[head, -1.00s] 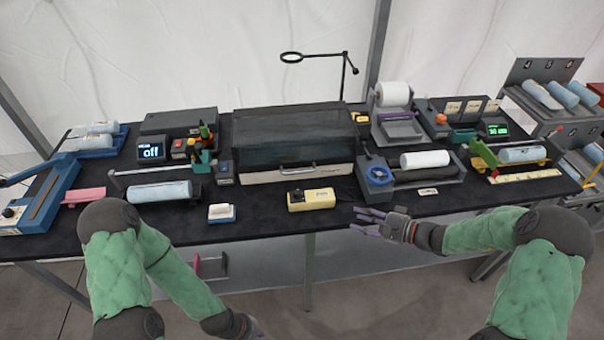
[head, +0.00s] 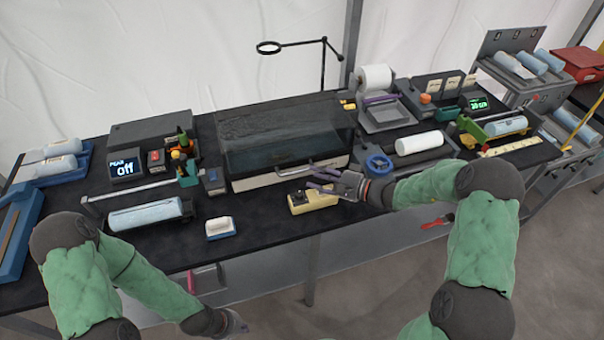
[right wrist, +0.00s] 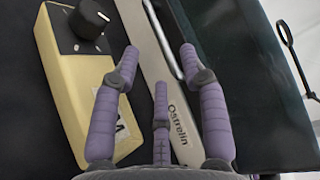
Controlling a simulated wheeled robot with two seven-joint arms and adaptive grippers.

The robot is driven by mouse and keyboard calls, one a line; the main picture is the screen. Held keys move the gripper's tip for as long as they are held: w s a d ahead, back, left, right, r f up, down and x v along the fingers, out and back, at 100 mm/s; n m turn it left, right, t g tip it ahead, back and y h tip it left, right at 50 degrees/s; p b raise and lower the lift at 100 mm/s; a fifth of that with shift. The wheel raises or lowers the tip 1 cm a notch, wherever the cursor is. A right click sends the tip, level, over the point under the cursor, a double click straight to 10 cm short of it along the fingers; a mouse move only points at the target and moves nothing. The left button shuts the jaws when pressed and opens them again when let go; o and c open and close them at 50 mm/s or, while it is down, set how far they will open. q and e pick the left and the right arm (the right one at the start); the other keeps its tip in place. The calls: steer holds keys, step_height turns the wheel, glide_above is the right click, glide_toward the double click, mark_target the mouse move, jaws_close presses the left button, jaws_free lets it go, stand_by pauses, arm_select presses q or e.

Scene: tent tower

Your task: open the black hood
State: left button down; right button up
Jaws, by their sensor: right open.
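The black hood (head: 285,133) is a dark, see-through cover over a box at the middle of the table, and it is down. A silver bar handle (head: 296,170) runs along its lower front edge, above a pale strip with lettering (right wrist: 178,120). My right gripper (head: 318,175) is open and empty, just in front of the hood's front right part. In the right wrist view its purple fingers (right wrist: 160,75) spread over the pale strip, with the handle (right wrist: 165,40) beyond the fingertips. My left gripper (head: 236,322) hangs low in front of the table, and its fingers are hard to make out.
A yellow box with a black knob (head: 312,200) lies under and beside my right gripper. A blue handwheel device (head: 378,165) stands right of the hood. A magnifier lamp (head: 268,47) rises behind it. A small white-and-blue block (head: 221,228) lies near the table's front edge.

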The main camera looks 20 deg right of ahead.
steer(key=x, duration=0.5)
steer(key=shift+w+b, duration=0.1)
steer(key=shift+b, duration=0.25)
jaws_close()
